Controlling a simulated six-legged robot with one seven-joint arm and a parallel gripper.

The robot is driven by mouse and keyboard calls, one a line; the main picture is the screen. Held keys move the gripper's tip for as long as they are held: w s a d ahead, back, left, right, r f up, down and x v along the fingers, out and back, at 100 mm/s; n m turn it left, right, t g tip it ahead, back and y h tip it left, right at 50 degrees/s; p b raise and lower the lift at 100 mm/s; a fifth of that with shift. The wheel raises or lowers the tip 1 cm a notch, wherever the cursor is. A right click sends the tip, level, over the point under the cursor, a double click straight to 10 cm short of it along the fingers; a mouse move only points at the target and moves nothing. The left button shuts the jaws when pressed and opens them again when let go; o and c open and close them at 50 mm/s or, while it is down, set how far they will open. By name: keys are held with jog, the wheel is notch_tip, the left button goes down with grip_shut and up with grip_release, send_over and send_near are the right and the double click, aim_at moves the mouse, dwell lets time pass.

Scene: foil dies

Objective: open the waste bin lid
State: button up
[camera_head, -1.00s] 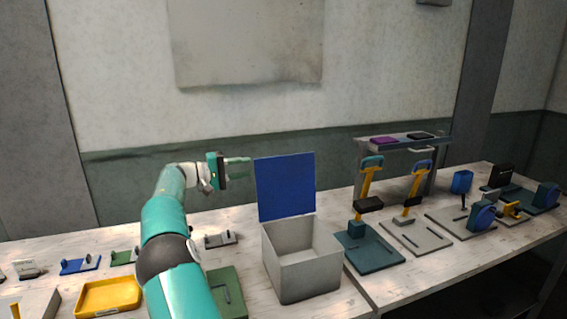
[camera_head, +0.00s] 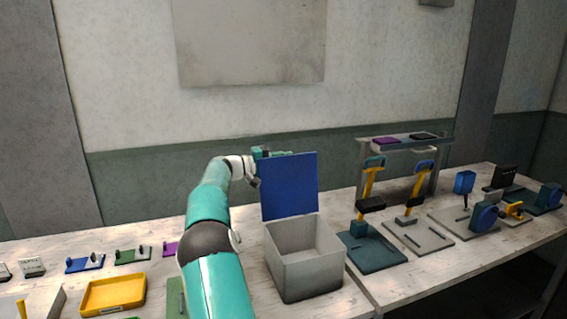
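The waste bin (camera_head: 305,270) is a light grey open box on the table in the middle of the view. Its blue lid (camera_head: 289,188) stands upright at the back edge of the bin, and the empty inside shows. My gripper (camera_head: 270,153) is at the lid's upper left corner, with a little of it showing above the top edge. The lid hides most of the fingers, so whether they are open or shut, or touch the lid, does not show.
A yellow tray (camera_head: 112,294) and several small fixtures lie left of my arm. Right of the bin are a teal base plate (camera_head: 371,249) with a yellow-handled press, a grey one (camera_head: 417,237), and a raised shelf (camera_head: 405,141) behind them.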

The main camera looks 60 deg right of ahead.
aim_at(289, 177)
jog(key=shift+c, duration=0.4)
grip_shut()
jog(key=shift+s+a+r+m, duration=0.25)
jog(key=shift+s+a+m, duration=0.1)
jog(key=shift+a+m, duration=0.1)
jog(key=shift+m, duration=0.85)
jog(key=s+a, duration=0.3)
jog(key=shift+r, duration=0.4)
jog(key=shift+s+a, duration=0.15)
jog(key=shift+s, duration=0.15)
